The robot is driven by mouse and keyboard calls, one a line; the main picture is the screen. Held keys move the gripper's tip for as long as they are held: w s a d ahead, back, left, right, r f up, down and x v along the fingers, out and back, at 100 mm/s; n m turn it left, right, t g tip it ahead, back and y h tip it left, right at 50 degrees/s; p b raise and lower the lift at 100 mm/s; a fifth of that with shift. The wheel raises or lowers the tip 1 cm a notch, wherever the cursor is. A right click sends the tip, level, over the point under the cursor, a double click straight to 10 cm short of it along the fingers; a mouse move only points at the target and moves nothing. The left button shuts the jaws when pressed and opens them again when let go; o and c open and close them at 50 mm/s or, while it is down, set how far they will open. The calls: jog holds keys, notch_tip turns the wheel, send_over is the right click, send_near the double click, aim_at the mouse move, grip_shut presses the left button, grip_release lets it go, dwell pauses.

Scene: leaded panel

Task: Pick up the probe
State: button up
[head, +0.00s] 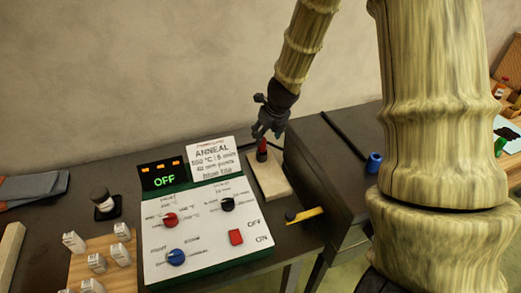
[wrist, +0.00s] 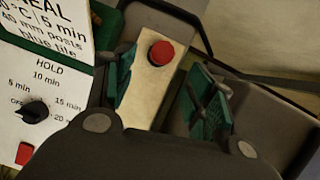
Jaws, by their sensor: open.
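The probe (head: 262,152) appears to be the upright piece with a red top and a dark lower part, standing on a pale block (head: 269,181) right of the control panel. In the wrist view its round red top (wrist: 161,54) is seen from above, over the pale block (wrist: 150,22). My gripper (head: 266,132) is just above the probe, pointing down. In the wrist view my gripper (wrist: 168,88) is open, with its green-padded fingers apart and the red top beyond and between them. I cannot tell whether the fingertips reach beside it.
The control panel (head: 205,225) with knobs and an OFF display stands left of the block.

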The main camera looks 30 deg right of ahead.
aim_at(264, 141)
jog(key=x, duration=0.2)
jog(key=shift+w+d+f, duration=0.15)
jog(key=shift+f, duration=0.2)
jog(key=shift+w+f, duration=0.15)
jog(key=shift+f, duration=0.15)
jog(key=shift+p+x, duration=0.9)
jog(key=shift+x, duration=1.55)
jog(key=shift+w, duration=0.1)
jog(key=shift+c, duration=0.5)
jog(key=c, duration=1)
jog(key=shift+c, duration=0.4)
jog(key=shift+r+p, duration=0.15)
jog(key=shift+p, duration=0.15)
